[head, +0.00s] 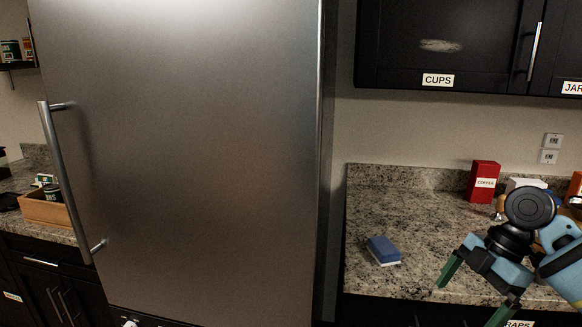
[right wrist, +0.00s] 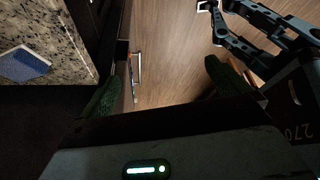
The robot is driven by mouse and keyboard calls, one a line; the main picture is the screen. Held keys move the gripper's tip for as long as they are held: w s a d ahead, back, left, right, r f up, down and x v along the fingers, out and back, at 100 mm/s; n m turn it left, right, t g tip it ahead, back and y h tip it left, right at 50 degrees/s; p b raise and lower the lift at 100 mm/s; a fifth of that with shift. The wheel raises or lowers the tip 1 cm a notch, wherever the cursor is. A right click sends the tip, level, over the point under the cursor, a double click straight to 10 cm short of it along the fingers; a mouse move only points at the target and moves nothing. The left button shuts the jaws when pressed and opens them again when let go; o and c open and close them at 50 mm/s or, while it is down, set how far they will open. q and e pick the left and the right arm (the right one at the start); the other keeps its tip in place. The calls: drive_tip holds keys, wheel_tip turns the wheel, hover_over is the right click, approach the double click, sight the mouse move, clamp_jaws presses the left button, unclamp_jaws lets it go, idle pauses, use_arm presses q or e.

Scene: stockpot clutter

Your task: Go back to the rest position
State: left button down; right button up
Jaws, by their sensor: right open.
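My right gripper (head: 478,292) comes in from the right in the head view, with its green fingers spread and nothing between them. It hangs near the front edge of the granite counter (head: 365,210). In the right wrist view the two green fingers of my right gripper (right wrist: 162,82) are apart, with wooden floor (right wrist: 175,50) showing beyond them. My left gripper is not in the head view.
A blue and white sponge (head: 383,250) lies on the counter left of my right gripper. A red coffee box (head: 483,181) stands behind. The steel fridge (head: 200,150) fills the left. A dark cupboard labelled CUPS (head: 440,45) hangs above.

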drive_tip(key=s+a+f+m+t, duration=0.1)
drive_tip(key=s+a+f+m, duration=0.2)
drive_tip(key=f, duration=0.6)
drive_tip(key=s+a+f+m+t+p, duration=0.1)
drive_tip(key=a+f+m+t, duration=0.3)
drive_tip(key=f, duration=0.6)
drive_tip(key=s+a+f+m+g, duration=0.1)
drive_tip(key=s+a+f, duration=0.1)
drive_tip(key=a+f, duration=0.5)
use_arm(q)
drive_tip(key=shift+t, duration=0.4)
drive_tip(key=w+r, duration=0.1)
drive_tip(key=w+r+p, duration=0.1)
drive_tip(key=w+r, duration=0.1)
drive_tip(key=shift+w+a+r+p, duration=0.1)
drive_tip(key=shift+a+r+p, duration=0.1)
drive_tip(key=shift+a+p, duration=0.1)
use_arm(e)
drive_tip(key=s+f+m+t+h, duration=0.1)
drive_tip(key=s+f+m, duration=0.3)
drive_tip(key=s, duration=0.8)
drive_tip(key=s+f+m+t+h, duration=0.1)
drive_tip(key=s+f+m+t, duration=0.3)
drive_tip(key=s, duration=0.8)
drive_tip(key=shift+d+f+m+h, duration=0.35)
drive_tip(key=shift+f+m+h, duration=0.05)
drive_tip(key=shift+m, duration=0.2)
